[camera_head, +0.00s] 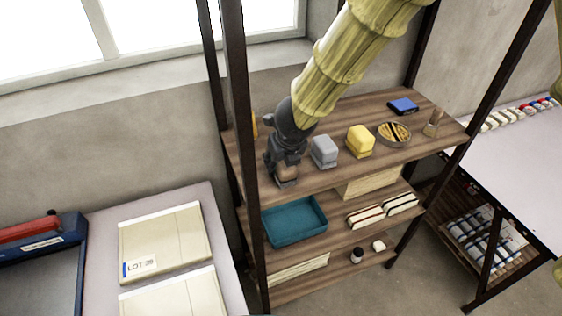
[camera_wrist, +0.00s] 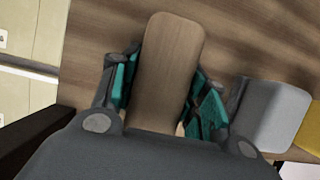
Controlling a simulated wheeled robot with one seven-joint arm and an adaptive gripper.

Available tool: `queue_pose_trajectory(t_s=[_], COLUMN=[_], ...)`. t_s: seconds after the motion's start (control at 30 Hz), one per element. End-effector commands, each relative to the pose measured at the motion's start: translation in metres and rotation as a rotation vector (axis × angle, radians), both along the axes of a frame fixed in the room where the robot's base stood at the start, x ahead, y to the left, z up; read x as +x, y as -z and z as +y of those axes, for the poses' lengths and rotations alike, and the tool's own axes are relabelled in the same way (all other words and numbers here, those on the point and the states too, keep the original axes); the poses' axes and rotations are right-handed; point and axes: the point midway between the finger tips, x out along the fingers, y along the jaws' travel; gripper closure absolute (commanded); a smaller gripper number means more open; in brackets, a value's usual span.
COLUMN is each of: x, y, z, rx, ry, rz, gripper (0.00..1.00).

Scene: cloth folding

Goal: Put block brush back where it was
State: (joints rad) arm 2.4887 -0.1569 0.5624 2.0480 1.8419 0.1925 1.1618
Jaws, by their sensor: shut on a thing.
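My gripper (camera_head: 284,172) is at the left part of the shelf unit's top board (camera_head: 335,171), pointing down. In the wrist view its two teal-padded fingers (camera_wrist: 160,92) are closed on both sides of a light wooden block, the block brush (camera_wrist: 168,62). In the head view a small tan part of the block brush (camera_head: 287,172) shows between the fingers, close above or on the board; I cannot tell if it touches. Its bristles are hidden.
Right of my gripper stand a grey block-shaped thing (camera_head: 323,151) and a yellow one (camera_head: 360,141). Further right are a round container (camera_head: 394,133), a blue box (camera_head: 403,106) and a small brown thing (camera_head: 432,124). A dark post (camera_head: 243,150) rises close at the left. A teal tray (camera_head: 294,221) sits below.

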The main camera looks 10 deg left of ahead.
Motion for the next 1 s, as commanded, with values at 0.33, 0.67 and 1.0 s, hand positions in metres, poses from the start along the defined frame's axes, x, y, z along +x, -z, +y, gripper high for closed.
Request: queue_pose_trajectory(t_s=[0.33,0.67,1.0], x=[0.000,-0.002,-0.013], y=[0.001,-0.008,-0.040], z=[0.000,-0.002,-0.009], rx=[0.000,0.001,0.002], ry=[0.000,0.001,0.002], rz=[0.000,0.001,0.000], gripper=[0.34,0.34,0.34])
